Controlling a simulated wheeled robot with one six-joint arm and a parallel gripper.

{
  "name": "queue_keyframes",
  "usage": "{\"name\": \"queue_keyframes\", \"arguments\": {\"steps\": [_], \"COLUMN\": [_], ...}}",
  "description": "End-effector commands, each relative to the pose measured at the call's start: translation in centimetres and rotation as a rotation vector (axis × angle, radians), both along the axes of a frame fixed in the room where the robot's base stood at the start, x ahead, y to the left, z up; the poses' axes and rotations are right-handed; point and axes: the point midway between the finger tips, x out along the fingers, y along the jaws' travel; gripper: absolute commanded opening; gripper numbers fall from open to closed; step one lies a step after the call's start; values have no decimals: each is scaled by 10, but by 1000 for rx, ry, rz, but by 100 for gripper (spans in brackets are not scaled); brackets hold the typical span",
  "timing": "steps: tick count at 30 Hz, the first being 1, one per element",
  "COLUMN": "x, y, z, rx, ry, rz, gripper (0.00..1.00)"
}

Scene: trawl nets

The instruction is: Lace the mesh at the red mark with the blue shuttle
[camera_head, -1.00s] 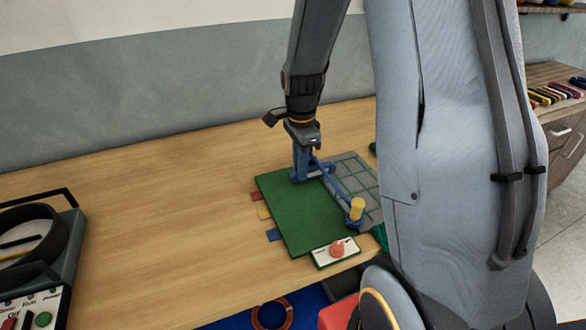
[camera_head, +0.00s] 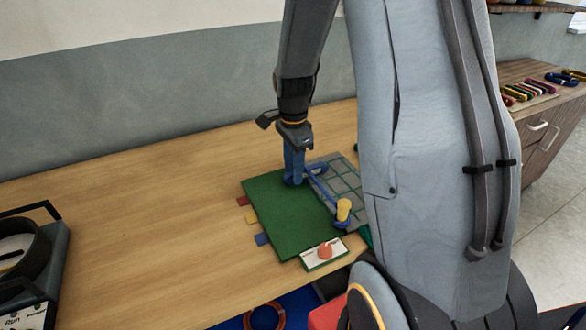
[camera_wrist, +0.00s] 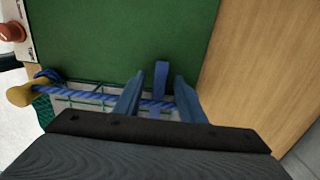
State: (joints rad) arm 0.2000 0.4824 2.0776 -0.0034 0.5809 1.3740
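A green board (camera_head: 285,220) lies on the table with a grey, green-lined mesh (camera_head: 342,178) at its right. A blue strip (camera_wrist: 161,75), possibly the shuttle, stands between the spread blue fingers of my gripper (camera_head: 294,176), with a gap on each side in the wrist view (camera_wrist: 160,98). A twisted blue cord (camera_wrist: 88,93) runs below it to a yellow peg (camera_head: 344,208) wrapped in blue at its base. A red tab (camera_head: 243,201) sits on the board's left edge. I see no red mark on the mesh, which is partly hidden by my gripper and arm.
Yellow (camera_head: 251,218) and blue (camera_head: 262,239) tabs also stick out of the board's left edge. A white panel with a red knob (camera_head: 325,251) sits at its front. Bare tabletop (camera_head: 150,210) lies to the left. A dark device (camera_head: 38,262) stands at the far left.

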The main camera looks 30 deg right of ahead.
Motion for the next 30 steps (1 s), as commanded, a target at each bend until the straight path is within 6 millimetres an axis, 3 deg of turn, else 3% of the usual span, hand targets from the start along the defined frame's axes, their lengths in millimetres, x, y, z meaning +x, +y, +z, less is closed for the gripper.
{"name": "queue_keyframes", "arguments": {"steps": [8, 21, 30], "x": [0, 1, 0], "y": [0, 0, 0], "z": [4, 65, 78], "rx": [0, -1, 0], "ry": [-2, -3, 0], "rz": [0, 0, 0], "gripper": [37, 37, 37]}}
